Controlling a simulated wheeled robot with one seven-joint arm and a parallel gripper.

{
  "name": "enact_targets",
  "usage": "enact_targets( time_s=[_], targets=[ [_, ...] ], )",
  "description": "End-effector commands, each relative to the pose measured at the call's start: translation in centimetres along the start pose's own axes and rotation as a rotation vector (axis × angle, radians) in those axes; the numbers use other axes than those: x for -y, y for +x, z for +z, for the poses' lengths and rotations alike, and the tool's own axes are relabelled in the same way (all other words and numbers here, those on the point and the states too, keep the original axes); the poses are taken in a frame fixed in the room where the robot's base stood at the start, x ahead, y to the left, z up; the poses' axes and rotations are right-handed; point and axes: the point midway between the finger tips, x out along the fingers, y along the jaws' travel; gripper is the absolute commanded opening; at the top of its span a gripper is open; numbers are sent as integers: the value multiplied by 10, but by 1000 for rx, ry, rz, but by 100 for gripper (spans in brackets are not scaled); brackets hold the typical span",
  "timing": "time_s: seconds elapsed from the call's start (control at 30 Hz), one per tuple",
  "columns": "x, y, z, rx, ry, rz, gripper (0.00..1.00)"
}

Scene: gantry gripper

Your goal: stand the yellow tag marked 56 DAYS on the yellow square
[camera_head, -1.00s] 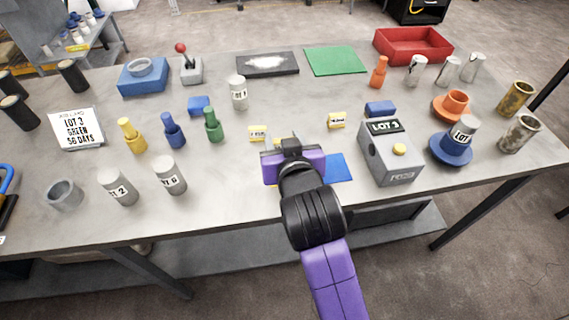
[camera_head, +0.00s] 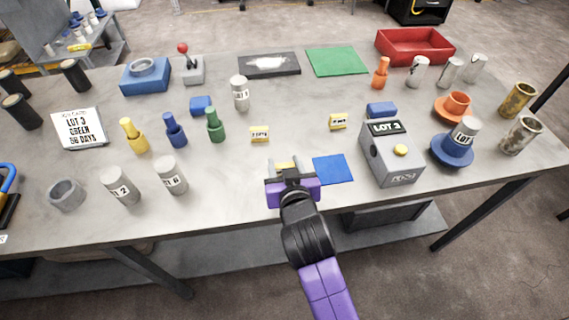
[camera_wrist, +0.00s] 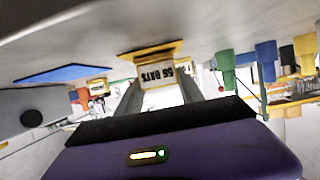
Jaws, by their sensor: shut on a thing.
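My gripper (camera_head: 291,168) is near the front middle of the table, its fingers shut on the yellow tag (camera_wrist: 162,80). In the wrist view, which is upside down, the tag's white face carries dark lettering that looks like 56 DAYS. The yellow square (camera_wrist: 150,50) lies on the table right at the tag's lower edge; I cannot tell whether they touch. In the head view the yellow square (camera_head: 283,165) shows only partly behind the fingers, and the tag is not clear there.
A blue square (camera_head: 333,169) lies just right of the gripper. Two other yellow tags (camera_head: 259,134) (camera_head: 338,121) stand farther back. A grey LOT 3 box (camera_head: 391,155) is at right; a grey cylinder (camera_head: 170,175) is at left. A green mat (camera_head: 337,61) lies at the back.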

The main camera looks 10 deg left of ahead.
Motion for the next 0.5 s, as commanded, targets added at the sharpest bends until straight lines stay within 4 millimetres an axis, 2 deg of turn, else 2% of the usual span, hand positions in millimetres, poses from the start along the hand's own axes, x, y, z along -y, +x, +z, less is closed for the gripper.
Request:
enact_targets(
  time_s=[0.1,0.13,0.2,0.5],
  targets=[
    [0,2,4,0,0,0,7],
    [0,1,3,0,0,0,50],
    [0,1,2,0,0,0,64],
    [0,1,2,0,0,0,66]
  ],
)
